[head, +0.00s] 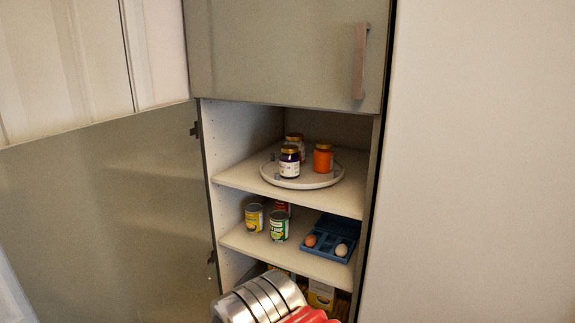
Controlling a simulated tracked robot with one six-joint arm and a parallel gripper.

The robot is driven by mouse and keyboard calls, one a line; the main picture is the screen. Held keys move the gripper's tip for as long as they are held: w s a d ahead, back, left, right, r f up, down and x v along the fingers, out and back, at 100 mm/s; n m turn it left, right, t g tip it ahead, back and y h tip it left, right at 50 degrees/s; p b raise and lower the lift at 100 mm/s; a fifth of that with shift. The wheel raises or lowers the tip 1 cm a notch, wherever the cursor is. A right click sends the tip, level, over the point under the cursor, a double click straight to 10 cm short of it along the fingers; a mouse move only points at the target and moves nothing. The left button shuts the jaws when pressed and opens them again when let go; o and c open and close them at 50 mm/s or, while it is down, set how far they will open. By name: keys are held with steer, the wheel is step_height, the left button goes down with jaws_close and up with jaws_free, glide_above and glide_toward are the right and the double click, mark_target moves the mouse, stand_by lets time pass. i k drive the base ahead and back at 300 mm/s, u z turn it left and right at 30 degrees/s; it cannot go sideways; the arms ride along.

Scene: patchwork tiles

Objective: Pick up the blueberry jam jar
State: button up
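A dark purple jar (290,161) with a gold lid and a pale label, which looks like the blueberry jam jar, stands upright at the front of a round white turntable (308,184) on the upper open shelf. Its label is too small to read. An orange jar (323,159) stands to its right, apart from it. A third jar (300,143) with a gold lid stands behind the dark one and is partly hidden by it. A silver ribbed and red part of my arm shows at the bottom edge, below the shelves. I cannot make out my gripper's fingers.
The shelf below holds several cans (279,226) and a blue egg tray (330,238) with eggs. Yellow packages (321,294) stand lower down. The cabinet door (105,210) is open to the left. A closed upper door (285,50) with a handle is above.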

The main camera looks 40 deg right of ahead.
mark_target(289, 164)
steer(key=i, duration=1)
